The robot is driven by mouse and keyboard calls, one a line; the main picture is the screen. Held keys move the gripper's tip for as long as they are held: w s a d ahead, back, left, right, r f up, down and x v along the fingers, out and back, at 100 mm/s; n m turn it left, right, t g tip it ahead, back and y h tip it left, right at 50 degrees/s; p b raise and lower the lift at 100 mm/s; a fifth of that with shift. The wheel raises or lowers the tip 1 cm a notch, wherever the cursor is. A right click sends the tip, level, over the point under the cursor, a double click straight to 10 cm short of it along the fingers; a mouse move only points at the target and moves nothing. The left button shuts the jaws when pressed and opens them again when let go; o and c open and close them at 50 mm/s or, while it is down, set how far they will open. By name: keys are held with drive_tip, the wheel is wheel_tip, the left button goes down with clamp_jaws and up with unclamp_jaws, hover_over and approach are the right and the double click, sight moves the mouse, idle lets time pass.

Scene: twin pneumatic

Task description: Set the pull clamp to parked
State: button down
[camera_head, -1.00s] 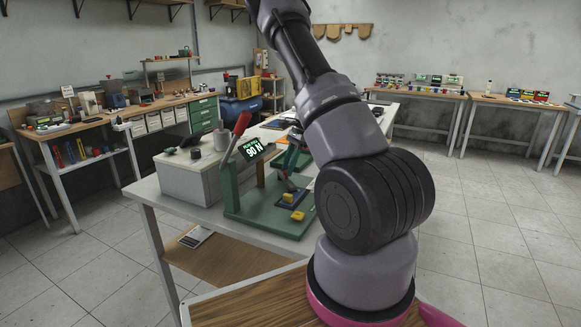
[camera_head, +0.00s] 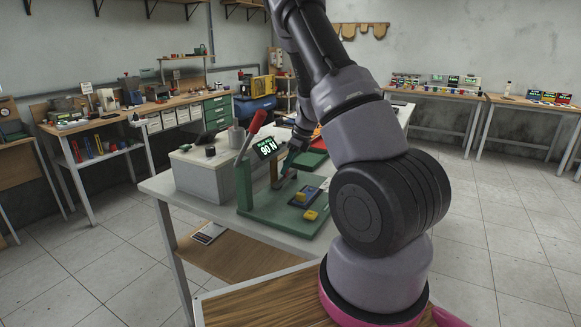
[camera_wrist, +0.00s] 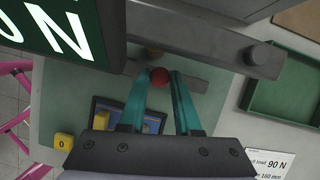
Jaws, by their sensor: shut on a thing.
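The clamp fixture has a green base (camera_head: 268,222) on the bench and a long lever with a red grip (camera_head: 257,123) leaning at its left. A display (camera_head: 266,148) on it reads 90 N, and part of that display (camera_wrist: 55,28) fills the upper left of the wrist view. In the wrist view my gripper (camera_wrist: 160,77) has its two teal fingers shut on a round red knob (camera_wrist: 159,76), in front of a grey bar (camera_wrist: 197,82). In the head view my arm reaches behind the fixture's upright, and the knob cannot be made out.
A yellow block (camera_head: 310,215) and a dark plate with blue and yellow parts (camera_head: 305,194) sit on the base. A grey box (camera_head: 203,176) stands left of it. The wrist view shows a green tray (camera_wrist: 285,92) and a white load card (camera_wrist: 269,163) at right.

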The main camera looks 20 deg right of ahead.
drive_tip(key=shift+w+a+m, duration=0.2)
drive_tip(key=shift+w+m, duration=0.05)
drive_tip(key=shift+m, duration=0.15)
drive_tip(key=c, duration=0.6)
unclamp_jaws()
drive_tip(key=v, duration=1)
drive_tip(key=shift+s+r, duration=0.2)
drive_tip(key=shift+r, duration=0.15)
